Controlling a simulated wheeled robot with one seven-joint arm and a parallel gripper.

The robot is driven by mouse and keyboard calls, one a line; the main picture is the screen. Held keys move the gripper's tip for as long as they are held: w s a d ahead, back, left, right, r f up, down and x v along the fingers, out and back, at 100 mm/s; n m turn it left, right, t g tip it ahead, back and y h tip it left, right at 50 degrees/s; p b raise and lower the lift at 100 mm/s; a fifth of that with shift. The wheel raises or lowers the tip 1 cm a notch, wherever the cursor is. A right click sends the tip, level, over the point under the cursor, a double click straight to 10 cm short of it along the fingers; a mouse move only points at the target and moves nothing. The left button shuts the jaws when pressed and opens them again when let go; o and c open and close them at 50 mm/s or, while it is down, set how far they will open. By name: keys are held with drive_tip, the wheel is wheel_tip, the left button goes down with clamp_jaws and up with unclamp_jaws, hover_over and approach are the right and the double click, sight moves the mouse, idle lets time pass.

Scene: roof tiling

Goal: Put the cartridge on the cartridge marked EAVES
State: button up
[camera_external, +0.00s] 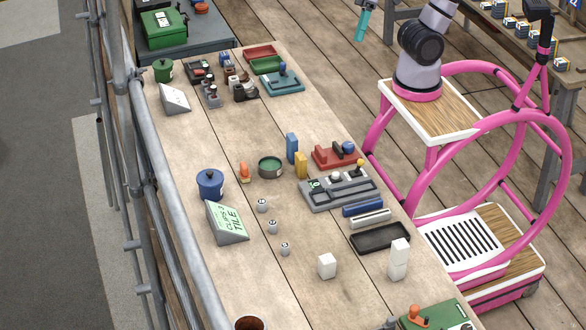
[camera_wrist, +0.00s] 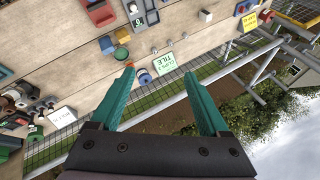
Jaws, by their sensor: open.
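No EAVES marking is readable, so I cannot tell which things are the cartridges. A single white block (camera_external: 327,266) stands on the bench in the external view. To its right is a taller white piece (camera_external: 399,259) that looks like two blocks stacked. Several small grey-white cylinders with dark marks, such as the nearest one (camera_external: 285,249), stand in a row near the green-faced sign. My gripper (camera_wrist: 158,73) has its two teal fingers wide apart with nothing between them. In the external view, a teal finger (camera_external: 362,22) shows at the top, off the bench's right side.
The bench (camera_external: 300,290) holds a sign reading CLIPS and TILE (camera_external: 226,222), a blue pot (camera_external: 210,184), a grey tray (camera_external: 340,190), a black tray (camera_external: 380,238) and a green board (camera_external: 436,316). A scaffold rail (camera_external: 160,190) runs along its left side. Bare wood surrounds the single white block.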

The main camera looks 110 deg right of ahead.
drive_tip(key=s+d+r+t+h, duration=0.2)
drive_tip(key=d, duration=0.3)
drive_tip(key=shift+s, duration=0.2)
drive_tip(key=shift+d, duration=0.1)
idle(1.0)
